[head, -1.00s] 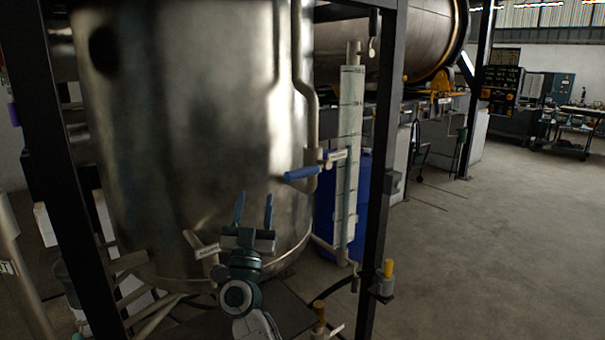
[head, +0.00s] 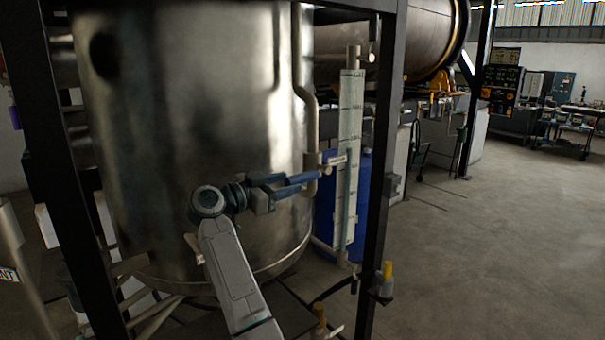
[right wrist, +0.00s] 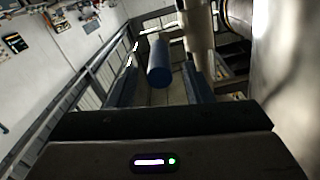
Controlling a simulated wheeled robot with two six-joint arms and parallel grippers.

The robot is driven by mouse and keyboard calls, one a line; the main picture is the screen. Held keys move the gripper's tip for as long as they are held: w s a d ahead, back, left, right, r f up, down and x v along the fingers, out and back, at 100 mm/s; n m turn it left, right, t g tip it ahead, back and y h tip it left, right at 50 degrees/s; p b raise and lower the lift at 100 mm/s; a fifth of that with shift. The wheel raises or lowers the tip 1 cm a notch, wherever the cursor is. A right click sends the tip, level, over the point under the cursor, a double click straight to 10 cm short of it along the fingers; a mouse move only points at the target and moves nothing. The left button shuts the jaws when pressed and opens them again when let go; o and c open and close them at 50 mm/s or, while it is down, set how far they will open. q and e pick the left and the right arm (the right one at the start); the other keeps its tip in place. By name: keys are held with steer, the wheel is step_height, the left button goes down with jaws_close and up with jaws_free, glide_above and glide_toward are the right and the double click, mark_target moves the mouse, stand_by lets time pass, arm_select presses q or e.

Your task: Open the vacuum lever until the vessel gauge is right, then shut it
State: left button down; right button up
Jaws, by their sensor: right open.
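The blue-handled lever (head: 324,174) sits on a pipe at the right side of the big steel vessel (head: 190,110), beside a small label too small to read. My right gripper (head: 298,182) is at the handle, its blue fingers partly covering it. In the right wrist view the round end of the blue handle (right wrist: 158,64) stands between the two open fingers (right wrist: 160,84), with space on both sides. A tall graduated sight tube (head: 349,150) stands just right of the lever; its reading is too small to tell. My left gripper is out of view.
A dark frame post (head: 378,180) stands right of the sight tube, with a yellow-topped fitting (head: 387,270) low on it. A blue drum (head: 364,190) is behind the tube. Open floor (head: 480,240) lies to the right.

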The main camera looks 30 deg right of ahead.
mark_target(303, 179)
steer(key=d, duration=0.2)
steer(key=d+p, duration=0.1)
steer(key=d, duration=0.1)
steer(key=shift+w+d+r, duration=0.15)
steer(key=shift+d, duration=0.15)
steer(key=shift+d+p, duration=0.35)
steer(key=shift+d, duration=0.25)
steer(key=shift+w, duration=0.1)
jaws_close()
